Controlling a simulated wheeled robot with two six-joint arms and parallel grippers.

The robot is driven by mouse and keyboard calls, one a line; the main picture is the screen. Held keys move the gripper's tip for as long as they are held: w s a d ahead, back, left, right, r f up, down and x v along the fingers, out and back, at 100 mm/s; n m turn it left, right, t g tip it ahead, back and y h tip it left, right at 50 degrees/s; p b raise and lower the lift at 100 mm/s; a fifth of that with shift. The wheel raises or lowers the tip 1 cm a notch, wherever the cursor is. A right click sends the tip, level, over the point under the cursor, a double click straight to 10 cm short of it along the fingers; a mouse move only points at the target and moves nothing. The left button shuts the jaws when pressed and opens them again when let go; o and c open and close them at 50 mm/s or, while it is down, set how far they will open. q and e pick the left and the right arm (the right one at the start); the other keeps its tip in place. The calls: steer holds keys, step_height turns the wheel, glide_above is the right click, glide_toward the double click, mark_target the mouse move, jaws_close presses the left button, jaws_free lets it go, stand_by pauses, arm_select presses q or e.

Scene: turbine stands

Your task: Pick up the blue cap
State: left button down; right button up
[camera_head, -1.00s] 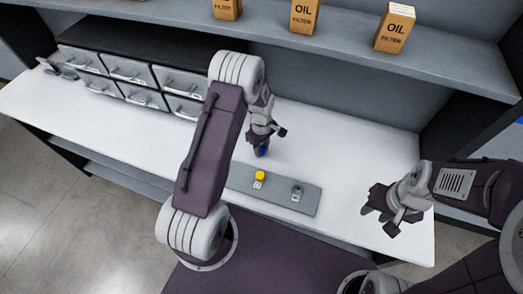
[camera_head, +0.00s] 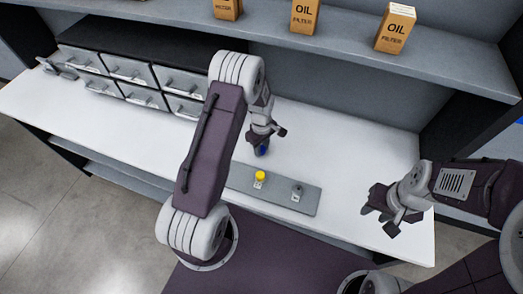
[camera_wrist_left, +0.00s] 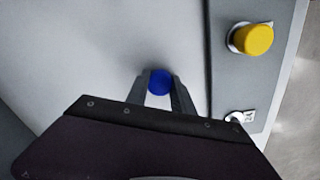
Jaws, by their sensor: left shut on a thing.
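The blue cap (camera_head: 263,150) is between the fingers of my left gripper (camera_head: 261,148), just behind the grey plate on the white tabletop. In the left wrist view the blue cap (camera_wrist_left: 160,82) sits between the two fingertips of my left gripper (camera_wrist_left: 160,90), which is shut on it. I cannot tell whether the cap touches the tabletop. My right gripper (camera_head: 378,212) is over the right part of the table, away from the cap; the gap between its fingers is hard to judge.
A grey plate (camera_head: 240,178) carries a yellow cap (camera_head: 260,176) and a small bare stand (camera_head: 297,191). Grey drawers (camera_head: 130,70) stand at the back left. Boxes marked oil filter (camera_head: 394,28) stand on the shelf (camera_head: 340,45) above. The tabletop (camera_head: 340,150) right of the left gripper is clear.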

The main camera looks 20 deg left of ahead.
mark_target(263, 150)
arm_select(q)
steer(key=r, duration=0.1)
steer(key=r+b, duration=0.1)
steer(key=r, duration=0.2)
steer(key=shift+s+d+r+b, duration=0.15)
steer(key=shift+d+b, duration=0.15)
steer(key=shift+b, duration=0.05)
steer(key=s+d+r+b, duration=0.2)
steer(key=s+d+r, duration=0.4)
steer(key=s+d, duration=0.1)
steer(key=shift+s+d+r, duration=0.15)
steer(key=shift+d+r, duration=0.2)
steer(key=shift+d, duration=0.35)
steer(key=c, duration=1.8)
jaws_free()
jaws_close()
